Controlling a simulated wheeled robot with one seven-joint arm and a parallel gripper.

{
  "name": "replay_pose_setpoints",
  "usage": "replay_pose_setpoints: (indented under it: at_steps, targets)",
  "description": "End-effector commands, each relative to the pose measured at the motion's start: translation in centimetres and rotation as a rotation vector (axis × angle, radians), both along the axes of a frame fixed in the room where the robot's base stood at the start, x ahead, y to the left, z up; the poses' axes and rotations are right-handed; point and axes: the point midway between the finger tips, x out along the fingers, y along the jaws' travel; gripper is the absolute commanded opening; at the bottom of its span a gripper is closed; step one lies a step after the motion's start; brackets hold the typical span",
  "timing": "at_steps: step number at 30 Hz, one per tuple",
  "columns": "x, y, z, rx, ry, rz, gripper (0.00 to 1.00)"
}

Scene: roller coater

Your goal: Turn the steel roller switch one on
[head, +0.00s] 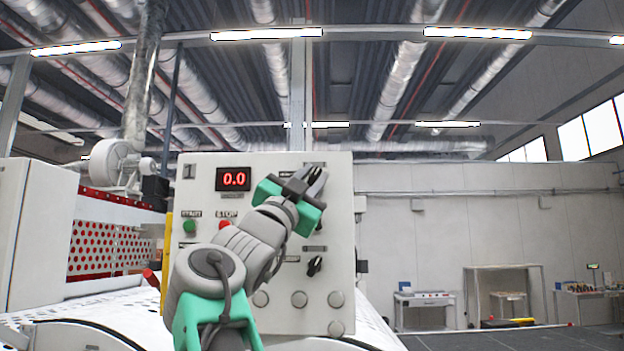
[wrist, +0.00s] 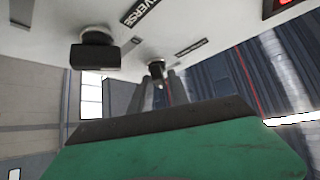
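The control panel (head: 205,265) faces me in the head view, with several switches on it. My gripper (head: 314,180) is at its upper right. In the wrist view, the two fingers of my gripper (wrist: 160,90) are apart, with a gap between them. A small dark switch knob (wrist: 155,67) shows at the far end of that gap; I cannot tell whether the fingers touch it. A black switch (wrist: 95,55) is to its left. A lower black switch (head: 314,266) is clear of my gripper in the head view. Which switch is steel roller switch one is not readable.
The panel has a red display (head: 233,179) reading 0.0, a green START button (head: 189,226), a STOP button (head: 224,224) partly behind my arm, and round grey knobs (head: 299,299) low down. A "REVERSE" label (wrist: 140,12) shows in the wrist view. Perforated red guarding (head: 92,248) stands left.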

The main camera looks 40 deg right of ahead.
Motion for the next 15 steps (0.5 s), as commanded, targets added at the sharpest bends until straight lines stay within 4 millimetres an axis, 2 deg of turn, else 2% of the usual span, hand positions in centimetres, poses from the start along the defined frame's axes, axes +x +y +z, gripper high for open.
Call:
replay_pose_setpoints:
  at_steps: [5,11,15]
  targets:
    - [0.0,0.0,-0.1,0.001,0.001,-0.001,0.35]
    - [0.0,0.0,-0.2,0.001,0.003,-0.001,0.35]
    - [-0.3,1.0,-1.3,0.001,0.001,0.003,0.35]
